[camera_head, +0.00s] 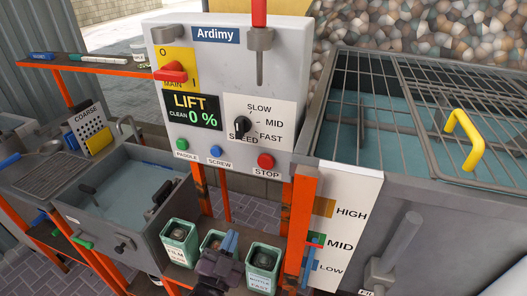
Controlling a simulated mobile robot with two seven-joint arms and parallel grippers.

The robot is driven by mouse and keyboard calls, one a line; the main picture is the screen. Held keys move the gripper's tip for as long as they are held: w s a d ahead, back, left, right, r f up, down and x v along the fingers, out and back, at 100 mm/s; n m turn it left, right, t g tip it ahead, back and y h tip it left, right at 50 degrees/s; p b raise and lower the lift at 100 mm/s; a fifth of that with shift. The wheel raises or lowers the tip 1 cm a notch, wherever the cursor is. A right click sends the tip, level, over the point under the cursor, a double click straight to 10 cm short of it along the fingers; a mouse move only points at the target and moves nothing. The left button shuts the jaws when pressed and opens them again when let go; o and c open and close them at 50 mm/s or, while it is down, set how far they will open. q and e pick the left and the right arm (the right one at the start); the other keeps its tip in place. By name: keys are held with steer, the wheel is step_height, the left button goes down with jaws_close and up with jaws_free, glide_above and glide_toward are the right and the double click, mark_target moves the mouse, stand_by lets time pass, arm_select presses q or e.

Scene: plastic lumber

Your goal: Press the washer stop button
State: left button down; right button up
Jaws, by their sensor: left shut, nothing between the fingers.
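The red STOP button (265,161) sits at the lower right of the grey Ardimy control panel (205,58), above its STOP label. A green PADDLE button (182,144) and a blue SCREW button (215,151) are to its left. My right gripper is not in view.
A black speed dial (241,126), a red main switch (170,73) and a red-handled lever (259,12) are also on the panel. Green bins (180,242) stand below. An orange post (300,222) and a grated tank (430,90) stand right; a water basin (82,225) is left.

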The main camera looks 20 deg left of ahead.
mark_target(266, 162)
arm_select(q)
steer(key=d+r+t+y+p, duration=0.1)
steer(key=d+r+t, duration=0.1)
steer(key=r, duration=0.4)
steer(key=d+r+t+y+p, duration=0.2)
steer(key=r+t, duration=0.1)
steer(key=r, duration=0.3)
steer(key=shift+w+d+r+m+t, duration=0.25)
steer(key=shift+w+r+m+t, duration=0.05)
steer(key=shift+w+t, duration=0.15)
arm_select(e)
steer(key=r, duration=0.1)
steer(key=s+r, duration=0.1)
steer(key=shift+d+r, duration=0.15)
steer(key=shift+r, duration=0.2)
arm_select(q)
steer(key=w+b, duration=0.3)
steer(key=w, duration=0.6)
steer(key=shift+d, duration=0.15)
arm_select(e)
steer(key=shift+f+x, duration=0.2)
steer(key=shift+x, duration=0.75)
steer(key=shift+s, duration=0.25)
arm_select(q)
steer(key=shift+s, duration=0.1)
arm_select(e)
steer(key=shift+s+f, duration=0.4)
